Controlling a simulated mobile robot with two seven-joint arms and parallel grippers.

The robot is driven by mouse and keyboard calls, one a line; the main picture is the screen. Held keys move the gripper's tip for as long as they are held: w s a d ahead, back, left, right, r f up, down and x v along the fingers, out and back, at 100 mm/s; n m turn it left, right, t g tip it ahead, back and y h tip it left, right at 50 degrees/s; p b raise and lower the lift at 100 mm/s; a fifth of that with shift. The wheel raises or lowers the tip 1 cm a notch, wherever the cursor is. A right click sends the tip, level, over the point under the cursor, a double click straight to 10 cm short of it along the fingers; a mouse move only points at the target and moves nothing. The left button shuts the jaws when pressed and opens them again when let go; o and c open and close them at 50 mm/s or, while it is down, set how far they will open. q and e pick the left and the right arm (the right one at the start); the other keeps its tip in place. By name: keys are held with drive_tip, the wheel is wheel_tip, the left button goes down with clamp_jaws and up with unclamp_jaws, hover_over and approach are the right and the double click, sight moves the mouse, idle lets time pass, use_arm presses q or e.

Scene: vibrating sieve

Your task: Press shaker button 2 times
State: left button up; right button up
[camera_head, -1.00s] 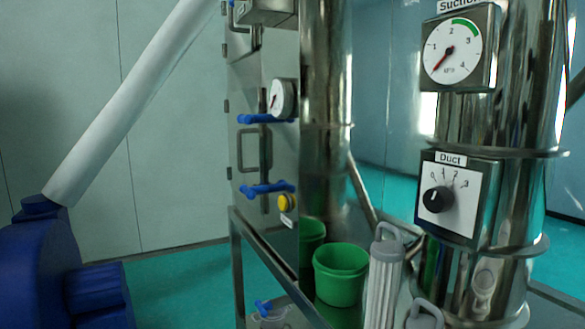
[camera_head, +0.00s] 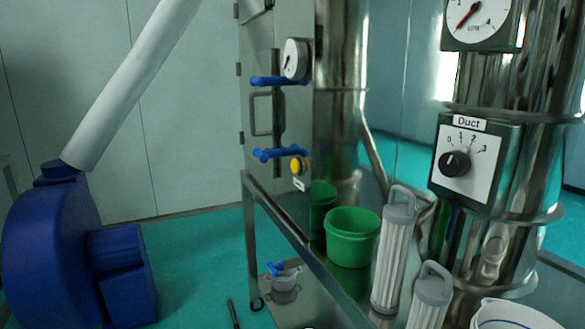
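A round yellow button (camera_head: 298,166) sits on the side of the metal cabinet (camera_head: 258,60), just right of a blue latch handle (camera_head: 278,154). A small white label (camera_head: 299,184) hangs below the button, and its text is too small to read, so I cannot confirm it is the shaker button. Neither of my grippers is in view, and nothing touches the button.
A metal frame table (camera_head: 276,218) carries a green bucket (camera_head: 350,238) and pleated filter cartridges (camera_head: 394,250). The duct dial box (camera_head: 468,162) is on the steel column at right. A blue blower (camera_head: 50,240) stands at left. Green floor between is open.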

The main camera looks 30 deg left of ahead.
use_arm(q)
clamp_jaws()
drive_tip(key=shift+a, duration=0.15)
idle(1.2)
